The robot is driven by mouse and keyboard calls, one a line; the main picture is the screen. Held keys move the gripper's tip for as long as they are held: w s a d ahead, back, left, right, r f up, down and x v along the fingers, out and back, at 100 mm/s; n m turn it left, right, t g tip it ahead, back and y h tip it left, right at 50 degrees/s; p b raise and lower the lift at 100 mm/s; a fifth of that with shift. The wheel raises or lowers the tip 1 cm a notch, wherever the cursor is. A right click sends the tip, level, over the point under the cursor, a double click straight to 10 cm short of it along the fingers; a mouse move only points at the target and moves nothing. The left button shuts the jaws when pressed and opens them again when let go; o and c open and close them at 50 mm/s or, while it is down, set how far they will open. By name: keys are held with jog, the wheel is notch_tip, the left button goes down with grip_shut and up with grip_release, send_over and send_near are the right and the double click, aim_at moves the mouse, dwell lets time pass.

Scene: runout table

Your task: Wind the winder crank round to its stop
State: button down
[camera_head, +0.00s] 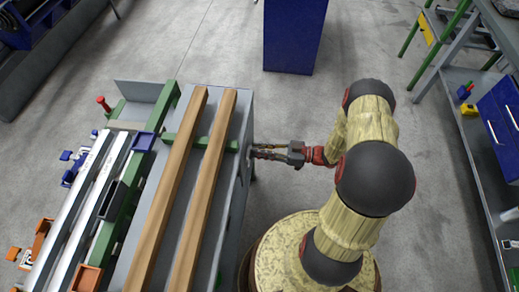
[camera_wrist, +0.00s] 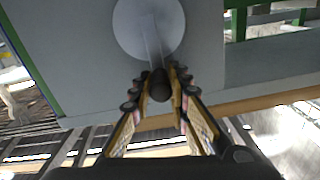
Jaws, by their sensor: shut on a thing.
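The winder crank shows in the wrist view as a pale round disc (camera_wrist: 133,28) on a grey panel, with a thin pale arm and a dark knob (camera_wrist: 159,84) near its lower edge. My gripper (camera_wrist: 161,76) is shut on the dark knob, with one finger on each side of it. In the head view my gripper (camera_head: 256,151) reaches left to the right side wall of the runout table (camera_head: 236,128). The crank cannot be made out clearly there. No mark of the stop can be made out.
Two long wooden bars (camera_head: 170,190) lie along the table, with green crosspieces and pale rails to their left. A blue cabinet (camera_head: 294,35) stands at the back. A shelf unit with blue drawers (camera_head: 497,125) stands at the right. The floor between is clear.

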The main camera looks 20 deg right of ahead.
jog(key=shift+s+a+f, duration=0.1)
jog(key=shift+f, duration=0.05)
jog(key=c, duration=1.7)
grip_release()
jog(key=shift+c, duration=0.2)
jog(key=shift+o, duration=0.4)
jog(key=v, duration=1.2)
